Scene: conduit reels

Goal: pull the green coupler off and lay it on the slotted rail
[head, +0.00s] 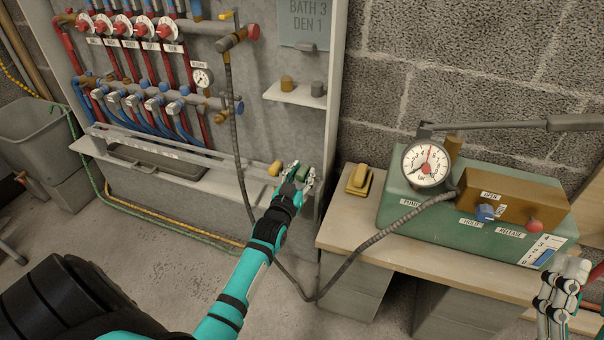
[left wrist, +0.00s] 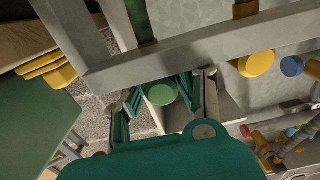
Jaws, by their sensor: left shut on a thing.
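A green coupler (head: 302,173) is between the fingers of my left gripper (head: 297,178), at the right end of the long grey ledge below the manifold. In the left wrist view the coupler's round green end (left wrist: 161,94) shows between the two fingers (left wrist: 160,100). My left gripper is shut on it. Whether the coupler touches the ledge cannot be told. A narrow slotted rail (head: 150,143) runs along the ledge to the left. My right gripper (head: 563,300) is at the lower right, beside the bench; its fingertips are not clear.
A yellow cap (head: 275,168) sits just left of the left gripper. A grey hose (head: 238,130) hangs from the manifold and loops to the pump's gauge (head: 426,163). The green pump (head: 440,215) stands on the bench. A small shelf (head: 295,95) is above the left gripper.

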